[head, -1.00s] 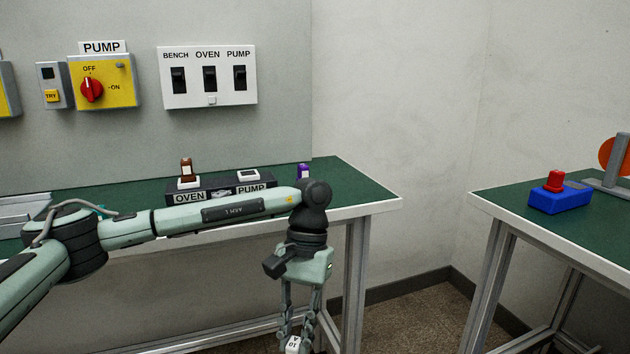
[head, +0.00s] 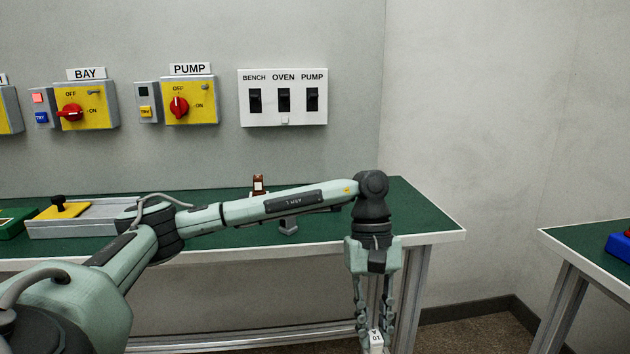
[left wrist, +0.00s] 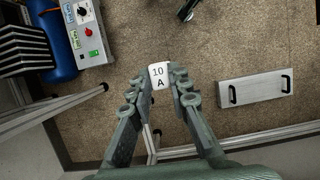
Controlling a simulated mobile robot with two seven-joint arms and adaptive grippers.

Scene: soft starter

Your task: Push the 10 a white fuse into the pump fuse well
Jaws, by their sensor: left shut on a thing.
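The white fuse (head: 376,341), marked 10 A, is between the fingertips of my left gripper (head: 375,332), which points down in front of the bench's right part. In the left wrist view the fuse (left wrist: 158,74) shows its 10 A label upright at the fingertips, with floor behind it. A brown fuse (head: 259,184) stands upright on the bench, behind my left forearm. My forearm hides the pump fuse well and most of the fuse block. The gripper and fuse are apart from the bench. My right gripper is not in view.
The green bench top (head: 425,215) is clear at its right end. A grey tray (head: 85,222) with a yellow, black-knobbed part lies at the left. The pump isolator (head: 185,101) and three-switch panel (head: 283,98) are on the wall. Another table (head: 590,240) stands right, beyond a gap.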

